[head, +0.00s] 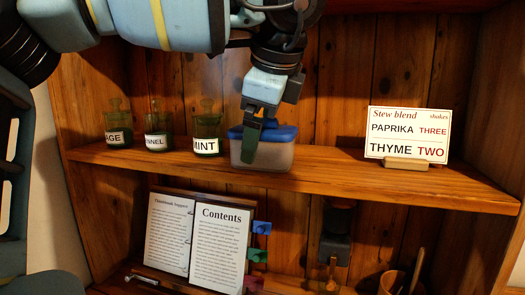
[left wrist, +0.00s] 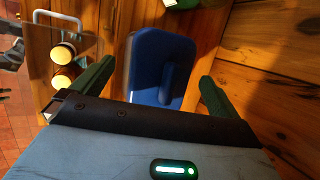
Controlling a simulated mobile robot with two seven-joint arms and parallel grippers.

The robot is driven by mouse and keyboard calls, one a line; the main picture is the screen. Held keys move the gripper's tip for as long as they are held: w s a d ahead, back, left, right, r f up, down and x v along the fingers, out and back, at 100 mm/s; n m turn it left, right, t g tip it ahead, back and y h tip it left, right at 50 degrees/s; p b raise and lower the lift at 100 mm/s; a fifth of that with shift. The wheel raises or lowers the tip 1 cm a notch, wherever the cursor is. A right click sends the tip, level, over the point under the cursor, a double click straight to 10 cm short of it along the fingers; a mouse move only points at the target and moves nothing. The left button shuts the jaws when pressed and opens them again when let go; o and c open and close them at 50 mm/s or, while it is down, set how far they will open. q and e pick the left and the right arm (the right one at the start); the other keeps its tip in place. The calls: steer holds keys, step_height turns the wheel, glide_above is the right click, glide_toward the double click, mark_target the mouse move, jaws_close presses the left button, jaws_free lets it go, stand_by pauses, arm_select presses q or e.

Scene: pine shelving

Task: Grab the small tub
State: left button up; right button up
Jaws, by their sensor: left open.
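The small tub (head: 275,156) has a clear, pale body and a blue lid. It stands on the upper shelf, right of the mint jar. My left gripper (head: 250,145) comes down from above, its green finger in front of the tub's left part and hiding some of it. In the left wrist view the blue lid (left wrist: 150,52) with its raised ridge lies between the two spread green fingers of my left gripper (left wrist: 158,72). The gripper is open; whether a finger touches the tub I cannot tell. My right gripper is not in view.
Green glass jars, including the mint jar (head: 207,145), stand left of the tub. A recipe card (head: 407,135) on a wooden stand is at the right, with bare shelf (head: 330,170) between. Below are an open book (head: 219,245), a dark object (head: 336,248) and a wooden cup (head: 394,284).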

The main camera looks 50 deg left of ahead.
arm_select(q)
steer(key=c, duration=1.7)
steer(key=shift+a, duration=0.1)
